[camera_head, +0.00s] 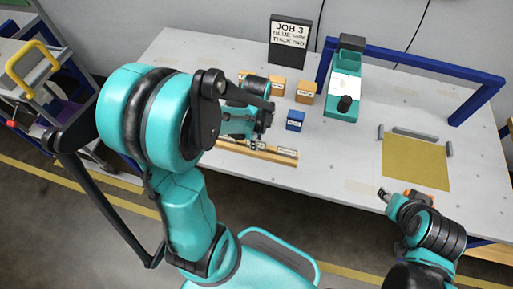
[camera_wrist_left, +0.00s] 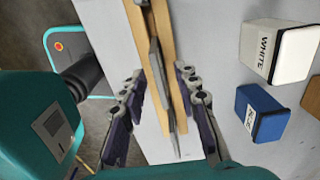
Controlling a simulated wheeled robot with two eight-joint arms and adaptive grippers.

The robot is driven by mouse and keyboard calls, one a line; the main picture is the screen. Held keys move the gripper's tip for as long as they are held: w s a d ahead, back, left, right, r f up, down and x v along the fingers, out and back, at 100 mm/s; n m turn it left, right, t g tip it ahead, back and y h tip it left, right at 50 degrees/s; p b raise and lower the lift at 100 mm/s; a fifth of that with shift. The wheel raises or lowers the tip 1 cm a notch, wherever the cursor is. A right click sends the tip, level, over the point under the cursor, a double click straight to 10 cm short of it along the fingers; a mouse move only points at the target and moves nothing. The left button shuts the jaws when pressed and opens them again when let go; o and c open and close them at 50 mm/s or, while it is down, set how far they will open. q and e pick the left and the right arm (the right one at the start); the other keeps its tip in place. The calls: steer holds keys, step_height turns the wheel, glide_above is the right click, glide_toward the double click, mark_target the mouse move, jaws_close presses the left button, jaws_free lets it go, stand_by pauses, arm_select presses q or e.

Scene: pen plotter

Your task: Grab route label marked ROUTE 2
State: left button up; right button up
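A wooden rack (camera_head: 262,152) lies along the front of the table, partly hidden behind my left arm. A white label (camera_head: 287,152) stands at its right part; its text is too small to read, so I cannot tell which one is ROUTE 2. My left gripper (camera_head: 254,143) is over the rack. In the left wrist view, the fingers (camera_wrist_left: 163,105) are spread on both sides of the wooden rack (camera_wrist_left: 136,22) and a thin grey strip (camera_wrist_left: 158,65), with nothing clearly held. My right gripper (camera_head: 384,193) is above the table's front right edge; its finger opening is unclear.
A blue block (camera_head: 295,121) and orange blocks (camera_head: 305,92) stand behind the rack. A white block (camera_wrist_left: 280,50) shows in the left wrist view. Behind are a JOB 3 sign (camera_head: 289,42), a teal device (camera_head: 341,108) and a blue frame (camera_head: 425,64). A tan sheet (camera_head: 415,163) lies right.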

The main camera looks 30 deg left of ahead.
arm_select(q)
jaws_close()
stand_by(0.3)
